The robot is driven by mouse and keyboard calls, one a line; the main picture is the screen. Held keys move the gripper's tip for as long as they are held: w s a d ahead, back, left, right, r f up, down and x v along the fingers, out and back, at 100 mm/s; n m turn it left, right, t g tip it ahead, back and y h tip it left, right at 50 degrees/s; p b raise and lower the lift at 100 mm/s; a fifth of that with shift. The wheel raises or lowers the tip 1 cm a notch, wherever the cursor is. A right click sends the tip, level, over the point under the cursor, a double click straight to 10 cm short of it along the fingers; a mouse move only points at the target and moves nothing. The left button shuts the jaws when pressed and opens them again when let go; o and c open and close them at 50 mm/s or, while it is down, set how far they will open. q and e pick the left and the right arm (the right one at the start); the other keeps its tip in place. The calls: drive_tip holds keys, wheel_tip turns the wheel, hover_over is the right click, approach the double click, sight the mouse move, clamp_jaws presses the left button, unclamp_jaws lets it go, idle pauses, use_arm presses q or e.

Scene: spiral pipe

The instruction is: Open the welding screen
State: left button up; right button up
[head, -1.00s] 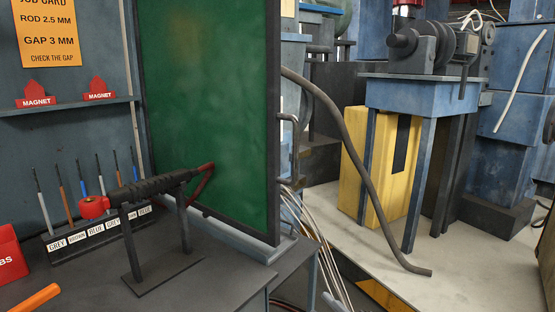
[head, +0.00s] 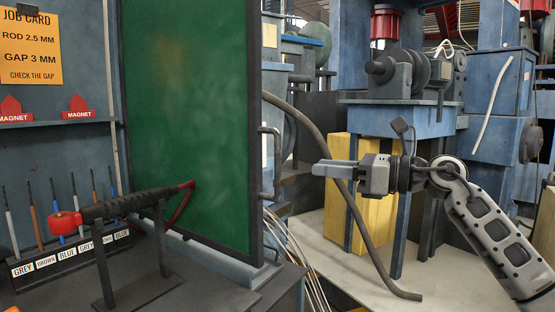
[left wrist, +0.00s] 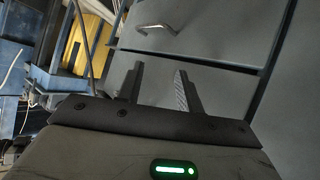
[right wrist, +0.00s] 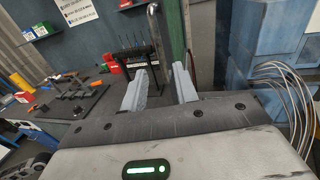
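The welding screen (head: 190,120) is a tall green panel in a dark frame behind the bench. My right gripper (head: 322,168) points left at handle height, with a visible gap to the handle. In the right wrist view its fingers (right wrist: 159,88) are apart and empty, and an upright metal bar (right wrist: 157,40), seemingly the handle, stands beyond them. My left gripper (left wrist: 158,85) shows only in its own wrist view, open and empty, facing grey drawers.
A torch-like tool on a black stand (head: 120,207) and a rod rack (head: 70,255) are on the bench before the screen. A brown hose (head: 350,205) hangs behind my right gripper. A blue machine table (head: 400,115) stands at right. Grey drawers (left wrist: 205,60) face my left gripper.

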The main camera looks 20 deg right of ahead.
drive_tip(key=p, duration=0.2)
hover_over(277, 192)
drive_tip(key=shift+w+d, duration=0.15)
drive_tip(key=shift+w, duration=0.2)
clamp_jaws()
